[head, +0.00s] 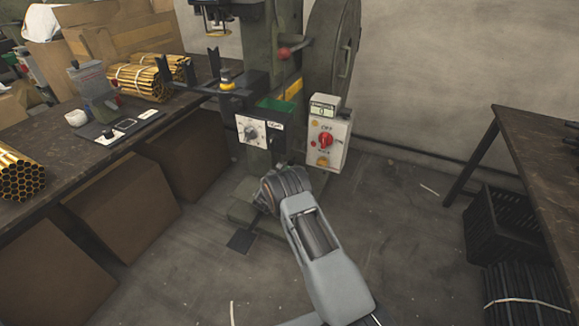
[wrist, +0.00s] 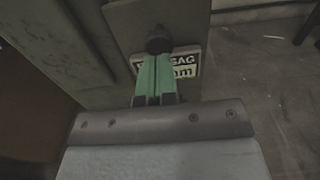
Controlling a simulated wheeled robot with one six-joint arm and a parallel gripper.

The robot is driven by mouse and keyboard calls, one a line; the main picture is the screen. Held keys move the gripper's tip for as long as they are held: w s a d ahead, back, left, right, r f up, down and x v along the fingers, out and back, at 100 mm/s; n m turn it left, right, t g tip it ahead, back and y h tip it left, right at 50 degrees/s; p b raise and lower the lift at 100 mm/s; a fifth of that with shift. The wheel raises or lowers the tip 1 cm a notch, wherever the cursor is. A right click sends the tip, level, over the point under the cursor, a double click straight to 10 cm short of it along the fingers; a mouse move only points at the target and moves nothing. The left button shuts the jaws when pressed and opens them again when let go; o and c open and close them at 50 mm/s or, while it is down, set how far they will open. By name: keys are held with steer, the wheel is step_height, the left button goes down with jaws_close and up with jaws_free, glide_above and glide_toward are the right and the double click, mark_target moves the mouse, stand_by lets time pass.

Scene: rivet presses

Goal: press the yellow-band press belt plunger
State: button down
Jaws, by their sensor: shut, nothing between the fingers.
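The press (head: 258,60) stands in the middle of the head view, dark green, with a yellow band (head: 294,88) on its column. My gripper (wrist: 157,58) has green fingers, shut and empty. Their tips are right at the knob's lower edge; I cannot tell whether they touch it. In the head view my arm's wrist (head: 285,186) is low in front of the press and the fingers are hidden.
A control box (head: 328,140) with red and orange knobs and a dial panel (head: 259,131) flank the label area. A workbench (head: 60,150) with brass tube bundles (head: 140,80) is at left. A dark table (head: 540,150) and black crate (head: 500,222) are at right. Floor between is clear.

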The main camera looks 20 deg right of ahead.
steer(key=p+v, duration=0.1)
steer(key=v, duration=0.8)
steer(key=shift+s+a+p, duration=0.25)
steer(key=shift+a+p, duration=0.1)
steer(key=shift+p, duration=0.05)
